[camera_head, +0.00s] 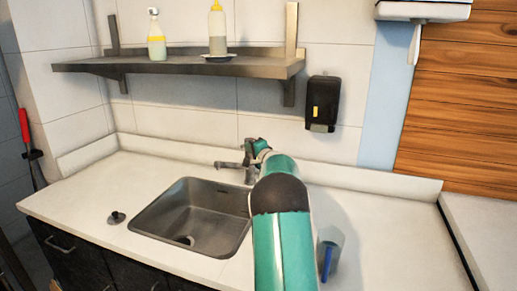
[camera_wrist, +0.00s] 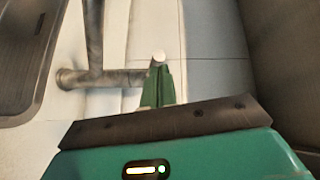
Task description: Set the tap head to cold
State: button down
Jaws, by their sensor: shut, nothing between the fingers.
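The grey metal tap (camera_head: 250,176) stands at the back edge of the sink, its spout pointing left. In the wrist view the tap (camera_wrist: 108,78) lies across the left, with its spout running up the picture. A small pale round end (camera_wrist: 158,57), which seems to be part of the tap head, shows just past my fingertips. My gripper (camera_wrist: 158,72) is shut and empty, its green fingers right beside the tap's end. In the head view my gripper (camera_head: 256,146) is at the tap's top and partly hides it. I cannot tell whether it touches, or how the head is set.
The steel sink (camera_head: 187,190) is set in the white counter (camera_head: 95,185). A dark stopper (camera_head: 116,217) lies left of it. A clear cup with something blue (camera_head: 329,255) stands right of my arm. A shelf (camera_head: 180,66) with bottles and a black dispenser (camera_head: 322,103) hang on the wall.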

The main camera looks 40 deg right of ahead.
jog(key=shift+w+a, duration=0.85)
jog(key=shift+w, duration=0.7)
jog(key=shift+w+a, duration=0.8)
jog(key=shift+w, duration=0.8)
jog(key=shift+w+a, duration=0.85)
jog(key=shift+w, duration=0.8)
